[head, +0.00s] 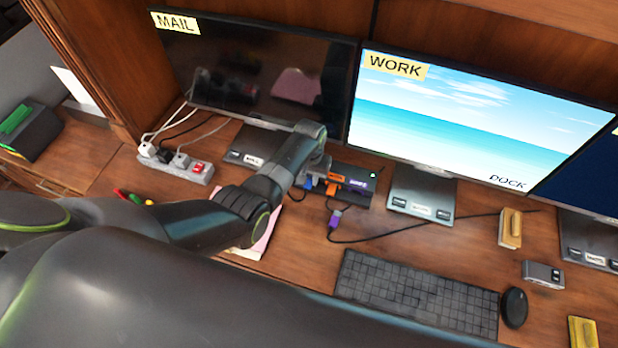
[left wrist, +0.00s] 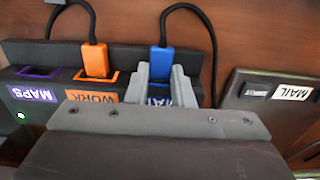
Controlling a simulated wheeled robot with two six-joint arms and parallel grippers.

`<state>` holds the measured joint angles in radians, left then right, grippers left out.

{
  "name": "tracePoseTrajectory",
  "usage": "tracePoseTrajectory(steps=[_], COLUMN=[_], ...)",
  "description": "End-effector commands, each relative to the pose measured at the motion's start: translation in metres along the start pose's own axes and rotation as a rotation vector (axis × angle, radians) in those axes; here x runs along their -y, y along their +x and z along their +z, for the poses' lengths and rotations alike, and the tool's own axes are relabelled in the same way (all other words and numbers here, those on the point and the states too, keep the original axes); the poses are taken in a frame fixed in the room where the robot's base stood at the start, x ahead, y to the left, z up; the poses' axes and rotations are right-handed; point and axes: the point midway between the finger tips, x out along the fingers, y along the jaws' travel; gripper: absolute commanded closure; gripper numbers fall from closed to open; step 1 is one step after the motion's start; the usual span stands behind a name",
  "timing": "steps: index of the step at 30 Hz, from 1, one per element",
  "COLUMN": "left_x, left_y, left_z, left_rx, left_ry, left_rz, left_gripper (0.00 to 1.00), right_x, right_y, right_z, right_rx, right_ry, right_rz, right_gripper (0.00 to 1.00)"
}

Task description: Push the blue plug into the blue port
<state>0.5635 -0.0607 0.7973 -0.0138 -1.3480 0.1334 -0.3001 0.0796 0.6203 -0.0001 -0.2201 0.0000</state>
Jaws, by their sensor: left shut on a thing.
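The blue plug (left wrist: 162,64), with a black cable, is between the grey fingers of my left gripper (left wrist: 166,84), which are shut on it. It is lined up over the blue port at the MAIL label of the dark dock (left wrist: 45,56). The fingers hide the plug's front end and most of that port, so I cannot tell how deep it sits. In the head view my left gripper (head: 318,170) is at the dock's left part. My right gripper is not in view.
An orange plug (left wrist: 96,60) is at the orange WORK port beside the blue one. The purple MAPS port (left wrist: 38,72) is empty. A purple plug (head: 335,217) lies on the desk before the dock. A power strip (head: 175,166) is at left, a keyboard (head: 415,293) in front.

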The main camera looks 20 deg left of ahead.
Motion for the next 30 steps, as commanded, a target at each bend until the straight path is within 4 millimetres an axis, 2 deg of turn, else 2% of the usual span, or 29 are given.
tracePoseTrajectory(steps=[2, 3, 9, 25, 30], left_x=[0.000, 0.000, -0.001, -0.005, -0.005], left_y=[-0.002, -0.002, -0.003, -0.005, -0.014], left_z=[-0.003, -0.003, -0.004, -0.006, -0.007], left_rx=[-0.008, -0.009, -0.013, -0.019, -0.023], left_ry=[0.000, 0.000, 0.001, 0.002, 0.002], left_rz=[0.000, 0.000, 0.002, 0.009, 0.009], left_gripper=[1.00, 0.77, 0.54, 0.54, 0.54], right_x=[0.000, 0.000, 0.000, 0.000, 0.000], right_y=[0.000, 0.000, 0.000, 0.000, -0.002], right_z=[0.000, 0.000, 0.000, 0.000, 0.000], right_rx=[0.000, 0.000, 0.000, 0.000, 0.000], right_ry=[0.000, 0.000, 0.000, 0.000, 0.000], right_rz=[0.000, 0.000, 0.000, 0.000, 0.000], right_gripper=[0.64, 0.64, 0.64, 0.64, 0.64])
